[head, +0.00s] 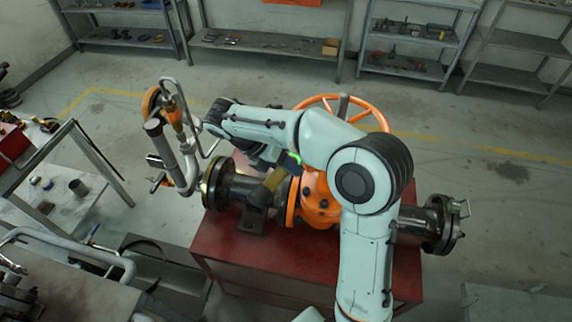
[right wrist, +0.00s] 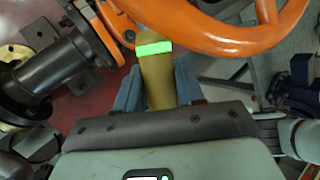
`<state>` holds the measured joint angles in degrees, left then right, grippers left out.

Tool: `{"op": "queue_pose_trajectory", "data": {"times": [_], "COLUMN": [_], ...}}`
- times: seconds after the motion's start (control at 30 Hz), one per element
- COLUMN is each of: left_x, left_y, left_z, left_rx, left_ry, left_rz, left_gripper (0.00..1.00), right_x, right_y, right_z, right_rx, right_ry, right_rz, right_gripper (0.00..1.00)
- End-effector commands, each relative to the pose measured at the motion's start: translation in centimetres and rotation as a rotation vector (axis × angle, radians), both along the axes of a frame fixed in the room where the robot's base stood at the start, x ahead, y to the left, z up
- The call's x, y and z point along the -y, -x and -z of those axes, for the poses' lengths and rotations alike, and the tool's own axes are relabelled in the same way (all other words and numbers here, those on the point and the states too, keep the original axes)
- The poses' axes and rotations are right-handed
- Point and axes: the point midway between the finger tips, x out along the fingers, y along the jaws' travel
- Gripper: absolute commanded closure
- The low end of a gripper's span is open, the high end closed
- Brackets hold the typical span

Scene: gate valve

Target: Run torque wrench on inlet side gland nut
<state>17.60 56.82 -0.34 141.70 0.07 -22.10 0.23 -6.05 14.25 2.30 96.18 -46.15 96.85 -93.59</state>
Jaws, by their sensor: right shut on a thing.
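My right gripper (right wrist: 158,86) is shut on an olive-yellow tool with a bright green band, which I take to be the torque wrench (right wrist: 157,68). Its blue fingers lie on both sides of the tool. The valve's orange handwheel (right wrist: 225,32) is close above the gripper in the right wrist view. My right arm covers much of the valve in the head view. I cannot make out the gland nut or whether the wrench touches it. My left gripper is not in view.
The valve and flanged pipes stand on a red bench (head: 268,258). A grey bent-pipe fixture with orange parts (head: 172,140) rises near the left flange. Workbenches with loose items are at left. Shelves (head: 408,45) line the back wall, with open floor before them.

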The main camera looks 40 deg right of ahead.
Motion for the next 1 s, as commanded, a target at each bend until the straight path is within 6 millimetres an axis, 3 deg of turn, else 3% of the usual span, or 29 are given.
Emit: {"op": "queue_pose_trajectory", "data": {"times": [0.53, 1.0], "left_x": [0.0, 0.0], "left_y": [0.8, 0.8], "left_z": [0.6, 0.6], "left_rx": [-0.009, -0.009], "left_ry": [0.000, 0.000], "left_rz": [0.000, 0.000], "left_gripper": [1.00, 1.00], "right_x": [0.1, 0.0], "right_y": [0.0, 0.0], "right_z": [1.8, 1.8], "right_rx": [0.001, 0.002], "right_ry": [0.002, 0.002], "right_rz": [0.000, 0.000], "right_gripper": [1.00, 1.00]}}
